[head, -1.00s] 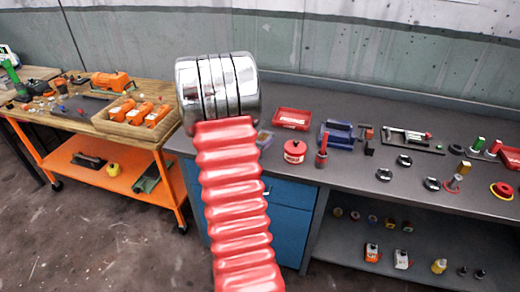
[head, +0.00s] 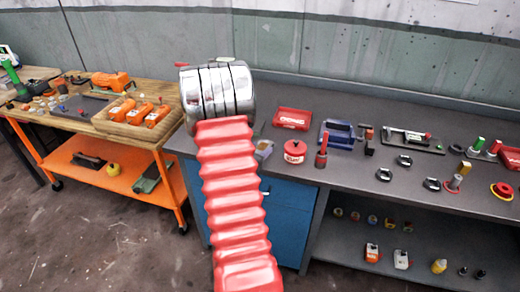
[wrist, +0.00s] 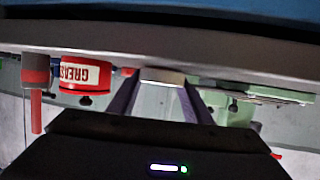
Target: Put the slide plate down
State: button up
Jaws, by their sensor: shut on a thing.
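In the wrist view, which is upside down, the two dark fingers of my gripper (wrist: 161,88) reach toward the bench. They are shut on a small pale piece, which I take to be the slide plate (wrist: 162,76); only its near end shows. The plate is close to the grey bench edge, and I cannot tell whether it touches anything. In the head view my red arm and chrome wrist hide the gripper. A small greyish thing (head: 263,150) shows just right of my arm at the bench's left end; I cannot tell what it is.
A red grease tin (head: 294,151), also in the wrist view (wrist: 86,78), and a red-handled tool (head: 321,153) stand near. A red tray (head: 291,119) and a blue holder (head: 338,135) lie behind. The grey bench (head: 350,185) has bare room along its front. An orange cart (head: 110,180) stands left.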

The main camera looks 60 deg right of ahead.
jog(key=shift+f, duration=0.1)
jog(key=o, duration=1.5)
jog(key=shift+f, duration=0.1)
jog(key=shift+o, duration=0.2)
jog(key=v, duration=1.3)
jog(key=shift+a, duration=0.45)
